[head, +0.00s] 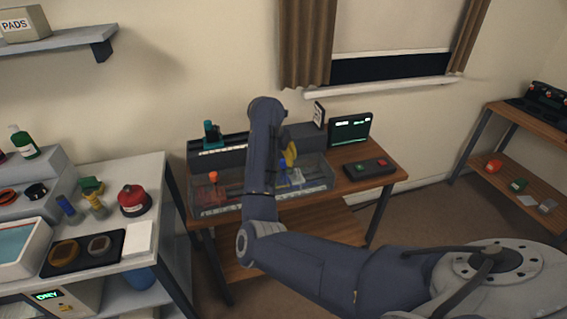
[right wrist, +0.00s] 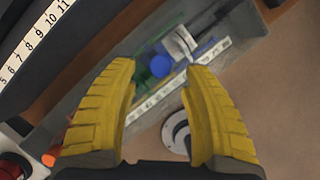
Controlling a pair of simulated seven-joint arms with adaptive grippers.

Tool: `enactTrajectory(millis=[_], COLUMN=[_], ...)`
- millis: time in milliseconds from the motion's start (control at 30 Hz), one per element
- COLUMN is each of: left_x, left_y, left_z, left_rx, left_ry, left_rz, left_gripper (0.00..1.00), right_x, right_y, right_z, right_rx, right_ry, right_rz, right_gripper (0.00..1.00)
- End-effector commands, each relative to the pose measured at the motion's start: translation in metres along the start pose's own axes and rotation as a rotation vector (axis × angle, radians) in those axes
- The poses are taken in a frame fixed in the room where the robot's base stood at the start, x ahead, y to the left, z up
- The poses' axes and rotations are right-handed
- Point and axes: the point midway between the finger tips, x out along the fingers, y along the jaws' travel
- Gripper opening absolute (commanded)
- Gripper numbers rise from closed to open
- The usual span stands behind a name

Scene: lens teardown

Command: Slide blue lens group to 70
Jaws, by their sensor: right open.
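My right gripper (head: 289,154) is over the clear-walled tray (head: 215,207) on the middle bench. In the right wrist view its yellow fingers (right wrist: 160,72) are open, with nothing held between them. A blue round part (right wrist: 161,65), which looks like the blue lens group, shows beyond the gap between the fingertips, apart from them. In the head view a small blue part (head: 283,179) shows just below the gripper. A white scale strip (right wrist: 150,104) runs along the tray; its numbers near the blue part are too small to read. My left gripper is not in view.
A green part (right wrist: 143,76) and a pale block (right wrist: 180,42) sit close beside the blue part. An orange knob (head: 213,176) stands at the tray's left. A monitor (head: 350,130) and button box (head: 369,169) stand on the right. My forearm hides part of the tray.

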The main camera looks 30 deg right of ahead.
Motion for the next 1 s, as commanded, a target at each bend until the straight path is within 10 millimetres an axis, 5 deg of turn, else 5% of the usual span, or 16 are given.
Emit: enactTrajectory(millis=[300, 833, 1000], left_x=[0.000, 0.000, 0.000], left_y=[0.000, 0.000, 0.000], left_z=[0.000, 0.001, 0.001], left_rx=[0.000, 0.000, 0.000], left_ry=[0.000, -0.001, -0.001], left_rz=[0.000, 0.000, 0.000], left_gripper=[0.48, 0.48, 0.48], right_x=[0.034, 0.042, 0.042], right_y=[0.000, 0.000, 0.000], right_z=[0.000, 0.000, 0.000], right_rx=[-0.001, 0.000, 0.000], right_ry=[-0.001, 0.000, 0.000], right_rz=[-0.002, 0.000, 0.000], right_gripper=[0.48, 0.48, 0.29])
